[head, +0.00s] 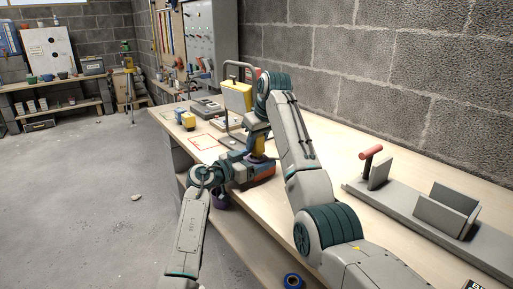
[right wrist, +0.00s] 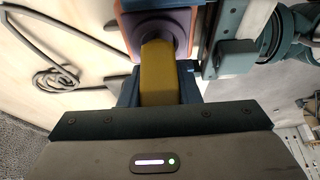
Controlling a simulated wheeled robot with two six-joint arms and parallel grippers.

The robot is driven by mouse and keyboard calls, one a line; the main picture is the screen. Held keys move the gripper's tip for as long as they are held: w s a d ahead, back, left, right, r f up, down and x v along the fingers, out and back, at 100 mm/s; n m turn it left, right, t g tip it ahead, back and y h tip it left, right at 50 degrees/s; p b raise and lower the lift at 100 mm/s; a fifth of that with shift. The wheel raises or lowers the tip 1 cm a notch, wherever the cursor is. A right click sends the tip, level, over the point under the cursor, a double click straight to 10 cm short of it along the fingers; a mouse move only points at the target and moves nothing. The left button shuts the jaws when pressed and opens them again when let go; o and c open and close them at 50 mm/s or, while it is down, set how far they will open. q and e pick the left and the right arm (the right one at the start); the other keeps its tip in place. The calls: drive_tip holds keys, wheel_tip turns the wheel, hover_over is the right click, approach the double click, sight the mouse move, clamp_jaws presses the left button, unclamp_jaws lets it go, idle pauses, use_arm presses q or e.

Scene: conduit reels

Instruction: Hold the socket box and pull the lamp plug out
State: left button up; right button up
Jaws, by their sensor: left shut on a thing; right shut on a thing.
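The socket box (head: 264,171), orange and blue with a purple round socket (right wrist: 163,22), sits near the bench's front edge. The yellow lamp plug (right wrist: 158,75) meets the socket face; I see no gap between them. My right gripper (right wrist: 158,92) is shut on the plug, reaching down from above in the head view (head: 257,143). My left gripper (head: 240,170) is shut on the socket box from the left; part of it shows beside the box in the right wrist view (right wrist: 236,58). The yellow work lamp (head: 237,96) stands behind on its tube frame. The fingertips are partly hidden.
A dark cable (right wrist: 58,80) lies coiled on the bench. A red-outlined square (head: 204,142) and a small yellow-and-blue item (head: 188,120) lie left of the grippers. A grey channel fixture (head: 446,211) with a red handle (head: 371,152) fills the right side. A block wall stands behind.

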wheel_tip(320, 180, up, 9)
drive_tip(key=shift+r, duration=0.15)
drive_tip(key=shift+r, duration=1.9)
wheel_tip(320, 180, up, 5)
drive_tip(key=shift+s+f, duration=0.1)
idle(0.9)
use_arm(q)
drive_tip(key=o, duration=1.1)
drive_tip(key=shift+a, duration=0.1)
